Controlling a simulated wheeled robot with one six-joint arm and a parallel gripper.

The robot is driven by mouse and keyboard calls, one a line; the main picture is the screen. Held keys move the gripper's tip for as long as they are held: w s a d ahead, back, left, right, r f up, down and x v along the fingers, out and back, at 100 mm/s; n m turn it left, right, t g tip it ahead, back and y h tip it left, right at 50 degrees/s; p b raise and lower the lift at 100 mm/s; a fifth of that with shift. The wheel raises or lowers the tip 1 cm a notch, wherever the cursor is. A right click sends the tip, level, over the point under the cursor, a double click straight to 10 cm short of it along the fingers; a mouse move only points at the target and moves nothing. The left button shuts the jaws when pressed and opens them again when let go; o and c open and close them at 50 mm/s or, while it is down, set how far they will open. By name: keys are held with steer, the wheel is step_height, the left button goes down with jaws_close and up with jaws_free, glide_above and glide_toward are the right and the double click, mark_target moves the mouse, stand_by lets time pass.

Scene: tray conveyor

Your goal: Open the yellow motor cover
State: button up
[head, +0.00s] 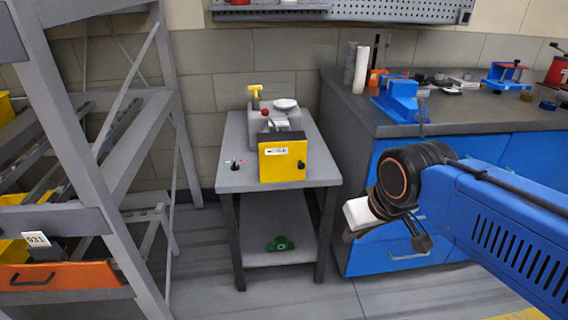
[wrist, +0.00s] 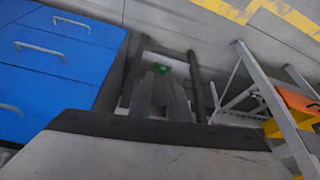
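The yellow motor cover (head: 284,161) is a box-like front panel on a grey machine (head: 275,125) standing on the small grey table. It has a white label and a black knob (head: 300,164) at its right side, and it looks closed. My gripper (wrist: 161,90) shows in the wrist view as two grey fingers with a gap between them, open and empty. In the head view my blue arm reaches in from the right, and its end is apart from the cover, to its right and lower. The cover is not visible in the wrist view.
The grey table (head: 232,182) has a lower shelf with a green part (head: 280,243). A blue-fronted workbench (head: 480,125) stands at right with a blue vise (head: 400,98). A grey rack (head: 75,150) with an orange drawer (head: 60,275) stands at left. Floor in front is clear.

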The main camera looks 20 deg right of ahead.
steer(key=o, duration=0.4)
steer(key=shift+m, duration=0.5)
steer(key=w+r, duration=0.3)
steer(key=w, duration=0.1)
steer(key=w+r, duration=0.3)
steer(key=w, duration=0.1)
steer(key=w+a+r, duration=0.1)
steer(key=w+r, duration=0.3)
steer(key=shift+w, duration=0.1)
step_height(320, 180, up, 6)
steer(key=m, duration=0.1)
glide_above(302, 163)
steer(key=s+a, duration=0.1)
steer(key=s, duration=0.6)
steer(key=shift+h, duration=0.4)
steer(key=x, duration=1.7)
steer(key=shift+s+a+f, duration=0.15)
steer(key=shift+s+a, duration=0.1)
jaws_close()
